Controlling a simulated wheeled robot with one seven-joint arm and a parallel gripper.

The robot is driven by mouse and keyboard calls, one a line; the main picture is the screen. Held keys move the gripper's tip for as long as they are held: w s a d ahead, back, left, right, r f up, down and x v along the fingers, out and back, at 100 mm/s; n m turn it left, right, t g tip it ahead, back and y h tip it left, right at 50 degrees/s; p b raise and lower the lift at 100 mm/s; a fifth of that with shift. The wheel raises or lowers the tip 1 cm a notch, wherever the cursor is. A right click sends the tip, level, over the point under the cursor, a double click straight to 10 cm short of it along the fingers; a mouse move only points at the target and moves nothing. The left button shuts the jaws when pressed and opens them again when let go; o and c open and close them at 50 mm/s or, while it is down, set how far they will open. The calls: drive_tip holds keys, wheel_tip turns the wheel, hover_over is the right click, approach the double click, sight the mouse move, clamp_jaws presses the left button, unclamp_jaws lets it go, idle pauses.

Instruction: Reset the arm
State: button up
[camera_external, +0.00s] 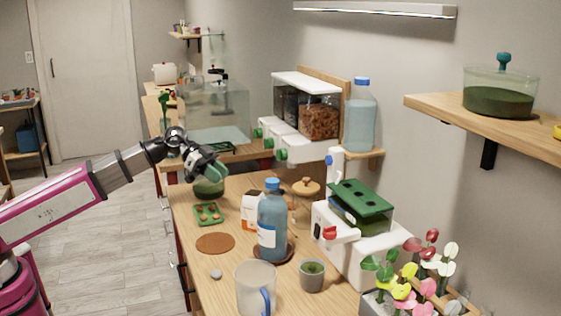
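My arm reaches in from the left of the external view, angled up and then down over the wooden counter. My gripper (214,170) hangs above the back left part of the counter, its end pointing down and to the right. Its teal-green tips show, but at this size I cannot tell whether they are open or shut, or whether anything is between them. A round green pot or bowl (209,188) stands just below the gripper. I cannot tell whether the two touch.
A green tray (207,214), brown disc (215,243), blue-capped bottle (272,225), mug (256,290) and small pot (312,276) stand on the counter (200,265). A white machine (350,245) is at right. A glass tank (215,112) stands behind. Floor at left is clear.

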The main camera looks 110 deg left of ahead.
drive_tip(key=w+d+f+h, duration=0.1)
drive_tip(key=w+d+f, duration=0.1)
drive_tip(key=d, duration=0.4)
drive_tip(key=w+d+f+g+h, duration=0.1)
drive_tip(key=w+d+f+h, duration=0.1)
drive_tip(key=d, duration=0.5)
drive_tip(key=w+d+f+h, duration=0.2)
drive_tip(key=w+d+f, duration=0.1)
drive_tip(key=d, duration=0.4)
drive_tip(key=shift+f, duration=0.5)
drive_tip(key=d+f+g+h, duration=0.2)
drive_tip(key=d+f, duration=0.2)
drive_tip(key=d, duration=0.5)
drive_tip(key=d+f+g+h, duration=0.1)
drive_tip(key=d+f+h, duration=0.15)
drive_tip(key=d, duration=0.65)
drive_tip(key=s+d+f+g+y, duration=0.2)
drive_tip(key=d+f+y, duration=0.1)
drive_tip(key=f, duration=0.7)
drive_tip(key=s+d+f+g+y, duration=0.3)
drive_tip(key=d+f, duration=0.1)
drive_tip(key=f, duration=0.6)
drive_tip(key=s+d+f+g+y, duration=0.2)
drive_tip(key=d+f+g+y, duration=0.1)
drive_tip(key=f, duration=0.8)
drive_tip(key=shift+s+d, duration=0.2)
drive_tip(key=shift+d, duration=0.25)
drive_tip(key=shift+y, duration=0.25)
